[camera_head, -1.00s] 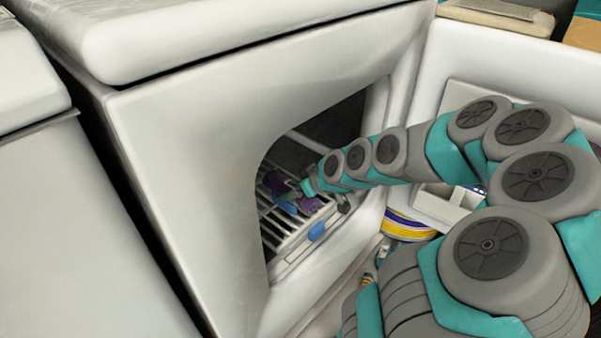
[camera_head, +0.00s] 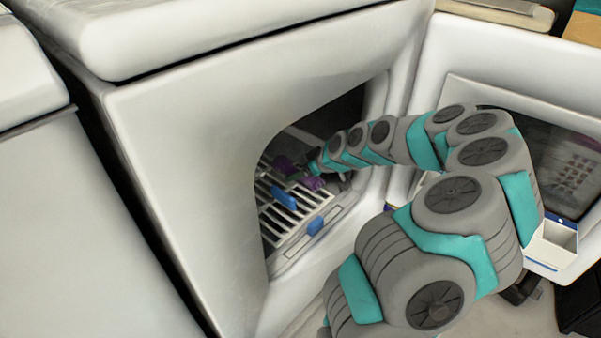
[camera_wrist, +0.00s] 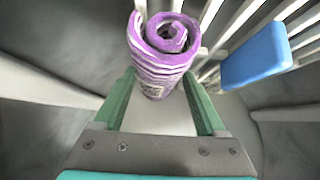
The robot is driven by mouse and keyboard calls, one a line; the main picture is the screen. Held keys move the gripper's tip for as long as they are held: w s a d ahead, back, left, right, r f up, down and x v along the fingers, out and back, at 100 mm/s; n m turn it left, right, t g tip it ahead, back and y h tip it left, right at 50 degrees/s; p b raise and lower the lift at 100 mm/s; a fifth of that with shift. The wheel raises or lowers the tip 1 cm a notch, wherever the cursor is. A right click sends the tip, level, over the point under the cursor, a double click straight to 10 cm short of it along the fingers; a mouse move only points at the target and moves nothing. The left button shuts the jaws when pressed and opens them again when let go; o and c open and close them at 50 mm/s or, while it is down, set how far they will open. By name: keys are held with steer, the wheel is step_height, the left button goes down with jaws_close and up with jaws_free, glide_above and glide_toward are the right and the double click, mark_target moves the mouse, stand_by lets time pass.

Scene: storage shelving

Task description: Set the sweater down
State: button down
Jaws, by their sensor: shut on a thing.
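The sweater (camera_wrist: 165,45) is a rolled purple and white striped bundle between the two green fingers of my gripper (camera_wrist: 160,88) in the wrist view. My gripper is shut on it. In the head view the sweater (camera_head: 314,183) shows as small purple patches on both sides of my gripper (camera_head: 300,174), inside the opening of a white machine. The sweater is over the back part of a white slatted rack (camera_head: 282,228). I cannot tell whether it touches the rack.
A blue block (camera_head: 284,198) is on the slats near the sweater; a blue block also shows in the wrist view (camera_wrist: 255,55). Another blue piece (camera_head: 316,226) is at the rack's front edge. The white housing (camera_head: 200,150) closely surrounds the opening. Front slats are bare.

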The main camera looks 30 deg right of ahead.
steer(key=shift+f, duration=0.2)
steer(key=shift+f, duration=0.1)
steer(key=shift+f, duration=0.1)
jaws_free()
steer(key=shift+r, duration=0.3)
steer(key=v, duration=1.2)
steer(key=shift+d+f, duration=0.1)
